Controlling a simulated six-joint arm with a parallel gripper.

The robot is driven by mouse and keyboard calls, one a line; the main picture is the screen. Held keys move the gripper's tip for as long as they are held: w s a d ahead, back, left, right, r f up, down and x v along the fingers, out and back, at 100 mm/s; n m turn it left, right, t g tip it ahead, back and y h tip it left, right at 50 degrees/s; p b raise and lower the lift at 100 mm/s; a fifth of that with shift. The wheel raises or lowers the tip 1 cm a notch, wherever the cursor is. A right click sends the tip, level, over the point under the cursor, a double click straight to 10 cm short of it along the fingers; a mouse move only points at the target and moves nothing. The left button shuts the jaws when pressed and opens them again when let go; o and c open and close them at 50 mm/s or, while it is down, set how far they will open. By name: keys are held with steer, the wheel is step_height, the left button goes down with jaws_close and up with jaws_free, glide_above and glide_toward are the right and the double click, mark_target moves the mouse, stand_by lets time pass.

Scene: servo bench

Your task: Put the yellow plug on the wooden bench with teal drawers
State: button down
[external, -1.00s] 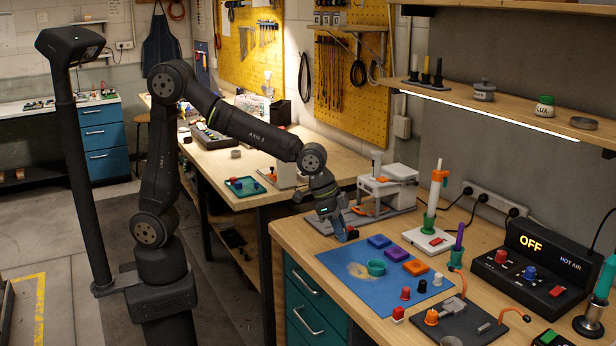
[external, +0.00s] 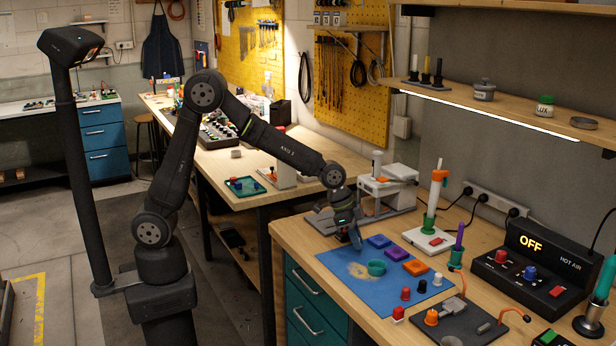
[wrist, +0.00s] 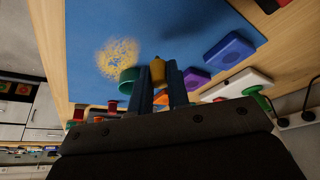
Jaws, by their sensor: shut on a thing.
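My gripper (wrist: 158,88) is shut on the yellow plug (wrist: 158,70), which shows between the two blue fingers in the wrist view. In the external view my gripper (external: 355,238) hangs over the far left edge of the blue mat (external: 345,285), beside the blue tile. I cannot make out the plug there, and the gap between it and the mat is unclear. The mat lies on the wooden bench (external: 288,236) with teal drawers (external: 304,290), which stands at the right.
A teal ring-shaped cup (external: 376,267), a blue tile (external: 379,241), a purple tile (external: 396,253) and an orange tile (external: 415,267) sit near my gripper. A white press-like device (external: 385,192) stands behind. The mat's near left part is clear.

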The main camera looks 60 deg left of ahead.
steer(key=shift+f, duration=1.45)
steer(key=shift+f, duration=0.1)
steer(key=c, duration=1.4)
jaws_free()
steer(key=v, duration=1.1)
steer(key=shift+s+r, duration=0.1)
steer(key=shift+r, duration=0.15)
steer(key=shift+o, duration=0.6)
steer(key=shift+s+a+r, duration=0.1)
steer(key=shift+a+r, duration=0.05)
steer(key=shift+r, duration=0.15)
